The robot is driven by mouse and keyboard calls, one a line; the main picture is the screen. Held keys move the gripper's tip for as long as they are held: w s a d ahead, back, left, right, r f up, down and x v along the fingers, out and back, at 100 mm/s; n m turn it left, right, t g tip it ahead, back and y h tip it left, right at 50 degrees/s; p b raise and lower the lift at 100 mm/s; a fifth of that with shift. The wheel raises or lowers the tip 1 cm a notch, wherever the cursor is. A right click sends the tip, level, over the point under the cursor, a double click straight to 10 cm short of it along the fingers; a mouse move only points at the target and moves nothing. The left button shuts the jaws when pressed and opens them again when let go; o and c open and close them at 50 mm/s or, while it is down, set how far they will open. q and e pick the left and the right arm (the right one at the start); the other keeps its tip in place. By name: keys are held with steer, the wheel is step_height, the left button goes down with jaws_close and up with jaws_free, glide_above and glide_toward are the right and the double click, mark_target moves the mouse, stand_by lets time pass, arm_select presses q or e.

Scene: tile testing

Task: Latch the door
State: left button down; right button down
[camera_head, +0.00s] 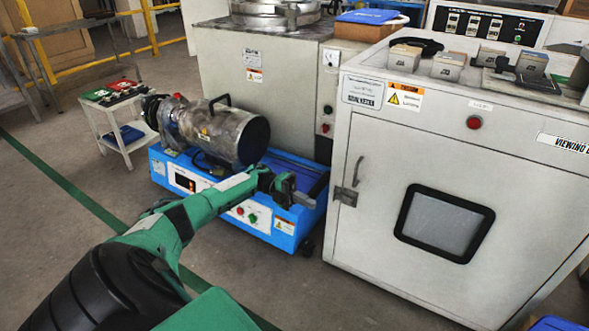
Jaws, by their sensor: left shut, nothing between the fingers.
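The door (382,230) is the pale front panel of the large machine at the right, with a dark-framed window (444,223). It looks closed or nearly so; I cannot tell if it is fully flush. A metal latch plate (345,196) sits at its left edge, with a thin handle (357,171) rising up from it. My left gripper (307,201) is shut and empty. In the picture it lies just left of the latch, apart from it, in front of the blue unit. My right gripper is out of view.
A blue wheeled unit (264,224) with a metal cylinder (225,134) stands behind my left arm. Several small boxes (448,66) sit on the machine's top. A white side table (119,131) stands at the left. The floor in front of the door is partly clear.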

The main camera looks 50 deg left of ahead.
arm_select(q)
steer(key=shift+w+a, duration=0.15)
steer(key=shift+a, duration=1.2)
steer(key=shift+w+a, duration=0.1)
steer(key=shift+a, duration=1.2)
